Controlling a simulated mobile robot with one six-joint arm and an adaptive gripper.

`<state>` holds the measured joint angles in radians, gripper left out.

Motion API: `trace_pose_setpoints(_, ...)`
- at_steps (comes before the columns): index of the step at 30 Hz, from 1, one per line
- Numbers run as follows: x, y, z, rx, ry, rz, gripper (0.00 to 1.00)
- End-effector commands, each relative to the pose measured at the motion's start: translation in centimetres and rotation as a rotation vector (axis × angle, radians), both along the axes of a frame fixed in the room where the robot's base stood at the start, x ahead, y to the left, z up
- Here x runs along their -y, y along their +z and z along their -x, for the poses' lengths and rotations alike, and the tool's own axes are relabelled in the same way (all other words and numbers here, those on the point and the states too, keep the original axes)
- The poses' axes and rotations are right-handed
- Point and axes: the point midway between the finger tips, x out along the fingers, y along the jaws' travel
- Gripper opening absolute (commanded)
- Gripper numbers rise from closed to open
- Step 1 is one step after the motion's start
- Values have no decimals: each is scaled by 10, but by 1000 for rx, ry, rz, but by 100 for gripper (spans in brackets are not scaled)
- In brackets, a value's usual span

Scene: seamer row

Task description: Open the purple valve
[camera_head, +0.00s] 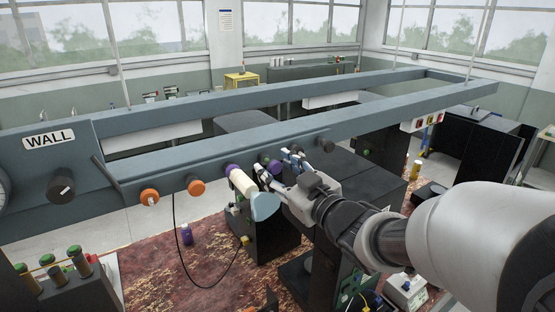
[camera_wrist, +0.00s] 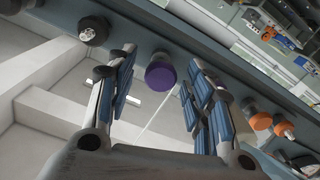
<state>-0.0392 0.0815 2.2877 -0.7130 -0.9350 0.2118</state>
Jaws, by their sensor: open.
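A purple valve knob (camera_wrist: 160,73) sits on the grey-blue beam. In the wrist view it shows between the two blue-padded fingers of my gripper (camera_wrist: 159,60), with space on both sides. In the head view my gripper (camera_head: 277,167) is at the beam, its fingers around the right-hand purple knob (camera_head: 273,165), partly hidden by them. I cannot tell how deep the knob is between the fingers. A second purple knob (camera_head: 231,168) is to the left on the same beam, beside a cream cylinder (camera_head: 243,184) with a pale blue end.
Two orange knobs (camera_head: 149,196) (camera_head: 196,187) are farther left on the beam (camera_head: 350,122), and a black knob (camera_head: 325,146) is to the right. A black cable (camera_head: 178,240) hangs below. A "WALL" label (camera_head: 49,140) and a dial knob (camera_head: 61,187) are at far left.

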Motion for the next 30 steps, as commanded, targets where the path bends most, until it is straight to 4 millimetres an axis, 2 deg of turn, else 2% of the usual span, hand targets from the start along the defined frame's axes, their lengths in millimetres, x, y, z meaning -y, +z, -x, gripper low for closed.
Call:
trace_pose_setpoints(9, 39, 1, 56, 2, -5, 0, 47)
trace_pose_setpoints(15, 54, 1, 79, 2, -3, 1, 47)
trace_pose_setpoints(21, 57, 0, 86, 1, 0, -1, 47)
trace_pose_setpoints(30, 60, -4, 84, -4, -19, 8, 47)
